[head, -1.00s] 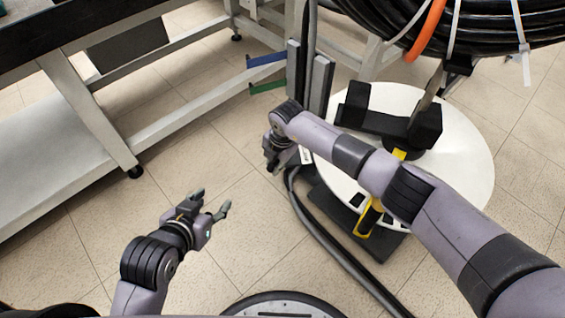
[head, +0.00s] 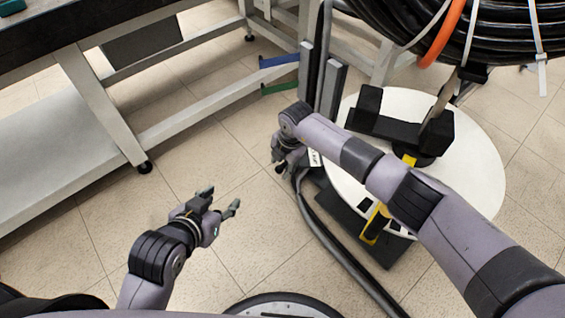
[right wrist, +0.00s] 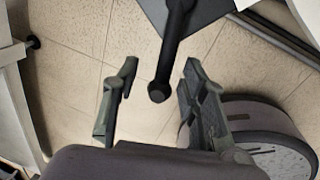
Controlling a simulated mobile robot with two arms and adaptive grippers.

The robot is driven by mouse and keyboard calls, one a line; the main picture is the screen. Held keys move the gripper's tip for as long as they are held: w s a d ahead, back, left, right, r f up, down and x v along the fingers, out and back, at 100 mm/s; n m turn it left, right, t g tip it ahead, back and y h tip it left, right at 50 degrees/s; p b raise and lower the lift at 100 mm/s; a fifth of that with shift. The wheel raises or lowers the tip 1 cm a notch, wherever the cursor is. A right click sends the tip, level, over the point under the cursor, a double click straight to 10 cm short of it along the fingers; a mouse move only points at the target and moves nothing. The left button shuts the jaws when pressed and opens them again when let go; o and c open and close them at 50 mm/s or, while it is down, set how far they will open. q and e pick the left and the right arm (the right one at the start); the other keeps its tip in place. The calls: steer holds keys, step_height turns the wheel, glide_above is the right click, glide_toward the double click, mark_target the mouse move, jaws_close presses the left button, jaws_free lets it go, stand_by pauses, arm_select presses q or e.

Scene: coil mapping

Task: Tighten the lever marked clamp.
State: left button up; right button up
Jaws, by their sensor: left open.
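In the right wrist view a black lever with a round knob (right wrist: 160,91) reaches down between the two fingers of my right gripper (right wrist: 159,75). The fingers are open, one on each side of the knob, with gaps to both. In the head view my right gripper (head: 283,160) is beside the dark upright post, and my arm hides most of the lever area. A small white label (head: 314,158) is next to it, too small to read. My left gripper (head: 221,198) is open and empty above the floor at lower left.
A round white base (head: 478,175) stands at right, under a large coil of black cable (head: 400,22). A workbench leg (head: 105,115) is at left. Open tiled floor lies between.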

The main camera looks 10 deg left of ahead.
step_height(320, 180, up, 12)
steer(key=s+d, duration=0.1)
steer(key=d, duration=0.1)
steer(key=shift+s, duration=0.2)
steer(key=shift+f, duration=0.15)
stand_by(0.5)
